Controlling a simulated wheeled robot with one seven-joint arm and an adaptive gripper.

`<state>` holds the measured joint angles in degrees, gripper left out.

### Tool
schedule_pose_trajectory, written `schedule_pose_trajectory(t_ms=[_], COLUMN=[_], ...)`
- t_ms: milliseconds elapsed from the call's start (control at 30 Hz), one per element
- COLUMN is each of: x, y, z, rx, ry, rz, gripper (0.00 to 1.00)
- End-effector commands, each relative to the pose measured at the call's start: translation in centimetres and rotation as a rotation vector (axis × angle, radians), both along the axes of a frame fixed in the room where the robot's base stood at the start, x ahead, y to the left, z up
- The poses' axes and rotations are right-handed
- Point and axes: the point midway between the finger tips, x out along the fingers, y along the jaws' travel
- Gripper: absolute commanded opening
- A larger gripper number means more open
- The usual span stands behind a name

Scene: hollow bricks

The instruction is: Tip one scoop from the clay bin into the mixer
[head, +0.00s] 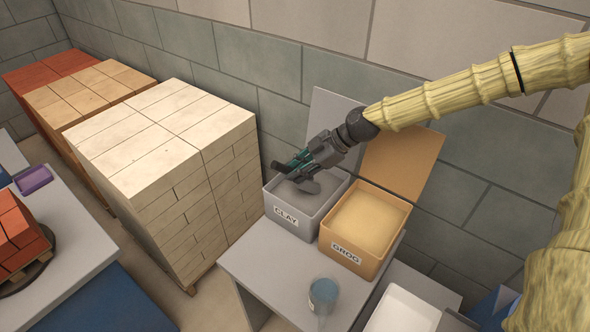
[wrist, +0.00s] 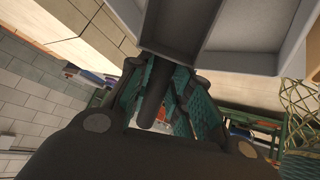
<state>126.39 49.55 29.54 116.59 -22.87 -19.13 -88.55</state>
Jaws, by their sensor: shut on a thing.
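The grey clay bin (head: 290,228), labelled CLAY, stands on the table with its lid up behind it. Grey clay shows inside. My gripper (head: 296,163) is over the bin's back left part, shut on a dark scoop handle (wrist: 155,95) that runs between its green finger pads. A dark grey scoop head (head: 308,186) hangs under the gripper at the bin's opening. I cannot tell whether it touches the clay or how full it is. Grey walls fill the top of the wrist view. I cannot make out a mixer in either view.
The tan grog bin (head: 346,254), lid up, stands right beside the clay bin. A clear cup (head: 323,290) and a white tray (head: 404,311) are in front. A tall pale brick stack (head: 165,150) stands at the left. A block wall rises behind.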

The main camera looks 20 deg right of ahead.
Motion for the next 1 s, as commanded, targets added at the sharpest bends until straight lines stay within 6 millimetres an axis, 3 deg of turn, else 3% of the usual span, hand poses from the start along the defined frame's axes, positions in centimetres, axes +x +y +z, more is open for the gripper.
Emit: schedule_pose_trajectory(t_ms=[567, 1000], x=[0.1, 0.1], y=[-1.1, -0.7], z=[-3.0, -2.8], rx=[0.000, -0.111], ry=[0.000, -0.012], rz=[-0.001, 0.003], gripper=[0.00, 0.00])
